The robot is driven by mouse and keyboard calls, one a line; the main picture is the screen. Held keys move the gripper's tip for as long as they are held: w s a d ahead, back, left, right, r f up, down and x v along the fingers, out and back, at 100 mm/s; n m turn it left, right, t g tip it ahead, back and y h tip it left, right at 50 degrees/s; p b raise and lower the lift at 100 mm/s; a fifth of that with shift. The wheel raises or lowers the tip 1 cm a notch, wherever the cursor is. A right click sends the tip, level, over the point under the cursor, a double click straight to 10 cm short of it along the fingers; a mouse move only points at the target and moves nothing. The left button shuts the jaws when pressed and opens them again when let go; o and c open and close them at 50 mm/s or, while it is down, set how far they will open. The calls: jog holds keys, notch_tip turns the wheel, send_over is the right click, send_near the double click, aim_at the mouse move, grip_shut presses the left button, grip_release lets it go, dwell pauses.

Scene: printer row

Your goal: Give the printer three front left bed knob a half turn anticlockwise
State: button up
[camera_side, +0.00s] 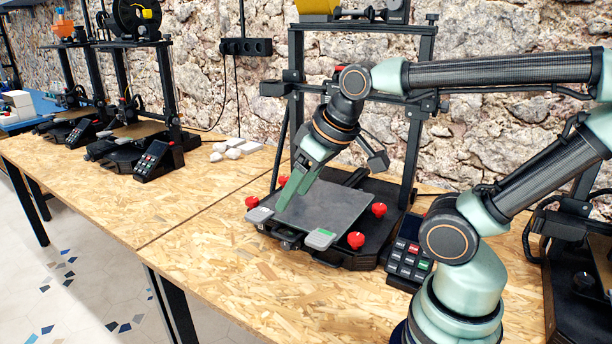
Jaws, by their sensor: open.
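The printer with the grey bed plate (325,207) stands in the middle, third from the left among the printers in view. Red knobs show around its bed. The front left knob (252,202) is at the bed's left corner, beside a grey clip pad (260,215). My gripper (290,202) reaches down from the upper right with its green fingers over the left part of the bed. It is open, with nothing seen between the fingers. In the picture its tips are to the right of the front left knob and apart from it. Their exact height above the bed is hard to tell.
Other red knobs are at the front right (356,240), back right (379,209) and back left (283,180). The black printer frame (296,90) rises behind the bed. A button panel (408,262) stands right of it.

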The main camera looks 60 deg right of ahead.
jog(key=w+d+m, duration=0.1)
jog(key=w+d, duration=0.5)
jog(key=w, duration=0.5)
jog(key=m+g+h, duration=0.1)
send_near(253, 200)
jog(key=x, duration=0.8)
jog(key=shift+w, duration=0.1)
jog(key=shift+r, duration=0.1)
grip_shut()
jog(key=shift+d+n, duration=0.15)
jog(key=shift+n, duration=0.45)
grip_release()
